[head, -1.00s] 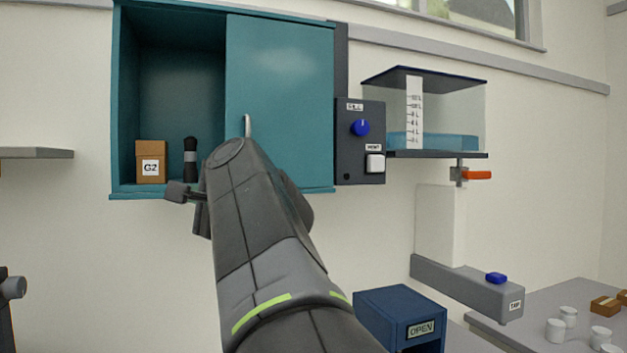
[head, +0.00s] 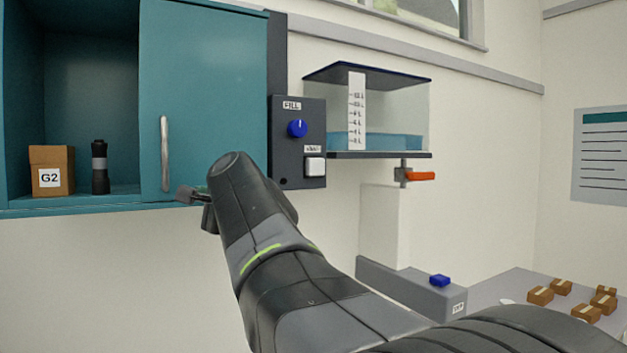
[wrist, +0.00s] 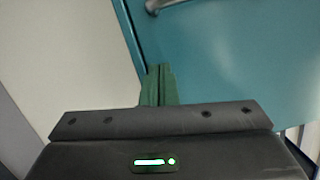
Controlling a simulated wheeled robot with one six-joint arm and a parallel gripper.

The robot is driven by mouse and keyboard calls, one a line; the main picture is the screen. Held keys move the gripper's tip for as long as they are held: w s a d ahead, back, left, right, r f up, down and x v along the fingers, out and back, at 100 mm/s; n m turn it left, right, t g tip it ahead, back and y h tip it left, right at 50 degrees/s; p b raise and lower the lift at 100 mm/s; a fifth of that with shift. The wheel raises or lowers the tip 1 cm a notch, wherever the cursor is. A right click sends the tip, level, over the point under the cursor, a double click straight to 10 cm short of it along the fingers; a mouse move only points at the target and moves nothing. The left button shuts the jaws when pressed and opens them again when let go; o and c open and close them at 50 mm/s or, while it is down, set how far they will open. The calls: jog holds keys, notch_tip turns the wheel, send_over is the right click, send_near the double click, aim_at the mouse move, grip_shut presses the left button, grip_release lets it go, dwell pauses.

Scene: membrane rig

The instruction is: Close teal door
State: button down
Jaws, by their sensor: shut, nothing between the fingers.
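The teal door (head: 205,90) is a sliding panel covering the right part of the teal wall cabinet (head: 60,209). The left part of the cabinet stands open. A vertical metal handle (head: 165,153) is near the door's left edge; its end also shows at the top of the wrist view (wrist: 158,6). My gripper (head: 184,194) is shut and empty, just below and right of the handle, near the door's lower edge. In the wrist view its closed fingertips (wrist: 158,72) point at the door's lower edge, apart from the handle. Whether they touch the door cannot be told.
A box marked G2 (head: 52,171) and a dark cylinder (head: 100,167) stand inside the open part. A control panel (head: 299,160) with a blue knob and white button is right of the cabinet, beside a clear tank (head: 395,112). Small boxes (head: 562,286) lie on a bench.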

aim_at(175, 188)
jog(key=shift+s+a+r+p, duration=0.15)
jog(key=shift+s+a+p, duration=0.1)
jog(key=shift+a+p, duration=0.4)
jog(key=shift+s+a+r+p, duration=0.2)
jog(key=shift+a+p, duration=0.4)
jog(key=shift+a, duration=0.1)
jog(key=shift+s+a+r+p, duration=0.15)
jog(key=shift+s+a+p, duration=0.1)
jog(key=shift+a+p, duration=0.4)
jog(key=shift+f, duration=0.1)
